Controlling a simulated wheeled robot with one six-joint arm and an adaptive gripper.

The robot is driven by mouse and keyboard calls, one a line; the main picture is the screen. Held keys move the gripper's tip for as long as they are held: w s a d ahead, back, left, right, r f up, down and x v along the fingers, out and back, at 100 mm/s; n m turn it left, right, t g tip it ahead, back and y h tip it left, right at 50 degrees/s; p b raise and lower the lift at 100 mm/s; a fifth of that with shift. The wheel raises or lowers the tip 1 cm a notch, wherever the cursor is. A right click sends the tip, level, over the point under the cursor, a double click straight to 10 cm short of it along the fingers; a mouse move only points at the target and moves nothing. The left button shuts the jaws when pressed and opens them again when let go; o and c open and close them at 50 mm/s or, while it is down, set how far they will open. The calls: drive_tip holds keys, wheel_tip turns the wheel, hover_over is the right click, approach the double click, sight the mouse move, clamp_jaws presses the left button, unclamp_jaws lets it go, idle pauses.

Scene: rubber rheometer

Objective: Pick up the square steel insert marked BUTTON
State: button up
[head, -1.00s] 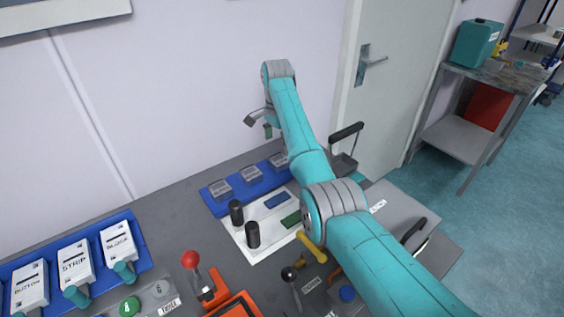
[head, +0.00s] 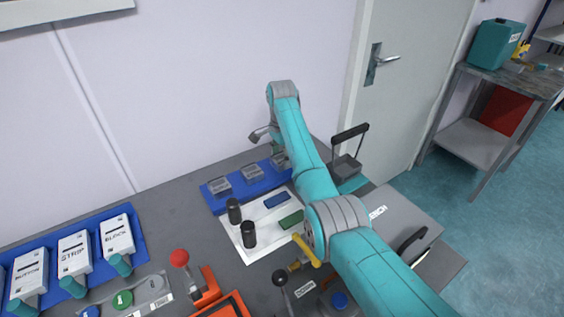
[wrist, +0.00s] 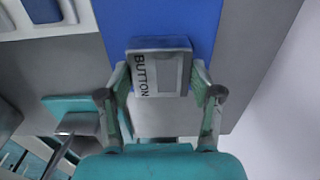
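The square steel insert marked BUTTON (wrist: 160,72) lies on the blue tray at its right end, label readable in the wrist view. In the head view it is the rightmost insert (head: 281,160), partly covered by my arm. My gripper (wrist: 160,78) is open, with one finger on each side of the insert. A narrow gap seems to show at each finger, and whether a fingertip touches is hard to tell. In the head view my gripper (head: 277,150) is low over the right end of the tray, mostly hidden.
The blue tray (head: 240,198) holds two more steel inserts, left (head: 219,186) and middle (head: 252,173). The wall is close behind. A white mat (head: 252,250) with black cylinders lies in front. A black-handled grey block (head: 346,168) stands just right of my gripper.

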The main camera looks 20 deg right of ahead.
drive_tip(key=c, duration=0.7)
drive_tip(key=shift+c, duration=0.2)
drive_tip(key=shift+r, duration=0.1)
